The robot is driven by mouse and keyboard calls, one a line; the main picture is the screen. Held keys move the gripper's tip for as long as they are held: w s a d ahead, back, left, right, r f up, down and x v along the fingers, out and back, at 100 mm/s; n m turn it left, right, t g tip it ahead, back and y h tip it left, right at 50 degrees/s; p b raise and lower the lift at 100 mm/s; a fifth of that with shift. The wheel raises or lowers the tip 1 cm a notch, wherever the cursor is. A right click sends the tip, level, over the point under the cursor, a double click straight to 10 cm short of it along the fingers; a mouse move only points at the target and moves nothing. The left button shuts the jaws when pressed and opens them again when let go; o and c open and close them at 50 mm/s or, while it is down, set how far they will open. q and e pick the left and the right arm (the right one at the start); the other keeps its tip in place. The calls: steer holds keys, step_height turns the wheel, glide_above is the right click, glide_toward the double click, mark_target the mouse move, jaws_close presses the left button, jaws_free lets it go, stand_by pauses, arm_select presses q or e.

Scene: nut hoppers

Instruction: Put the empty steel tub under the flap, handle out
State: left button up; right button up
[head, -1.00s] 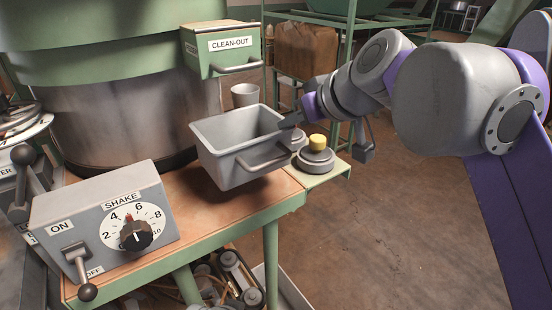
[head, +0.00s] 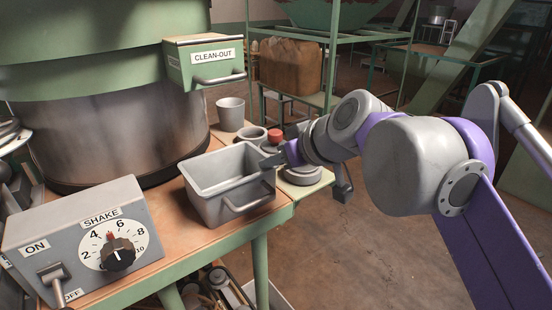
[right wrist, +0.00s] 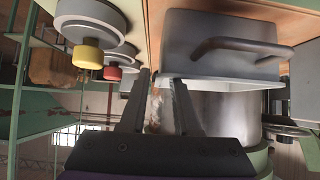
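The empty grey steel tub (head: 203,197) stands upright on the wooden bench top near its front edge. Its bar handle (head: 248,204) faces the front right, toward me. The green box labelled CLEAN-OUT (head: 177,68), with a bar handle, juts from the big drum above and behind the tub. My right gripper (head: 269,160) is at the tub's right rim. In the right wrist view the gripper (right wrist: 164,77) has its fingers apart at the tub's side edge, with the tub (right wrist: 185,40) beside them. Contact is unclear. My left gripper is not in view.
A control box (head: 40,235) with dial and lever stands front left. A grey cup (head: 230,115) stands behind the tub. Round pieces with a red knob (head: 275,135) and a yellow knob (right wrist: 88,57) lie close to my right gripper. Floor right of the bench is open.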

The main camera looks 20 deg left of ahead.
stand_by(0.4)
steer(key=v, duration=1.2)
steer(key=s+d+f+m+h, duration=0.1)
steer(key=d+f+m+h, duration=0.15)
steer(key=d+f, duration=0.65)
steer(key=s+d+f+m+h, duration=0.2)
steer(key=d+f+m, duration=0.15)
steer(key=f, duration=1.15)
steer(key=s+d+f+m+h, duration=0.2)
steer(key=s+d+f, duration=0.3)
steer(key=f, duration=0.4)
steer(key=s+d+f+m+h, duration=0.2)
steer(key=s+d+f, duration=0.2)
steer(key=f, duration=0.6)
steer(key=shift+s+d+g+p, duration=0.3)
steer(key=shift+s+d+g, duration=0.1)
steer(key=shift+d, duration=0.35)
steer(key=shift+f, duration=0.1)
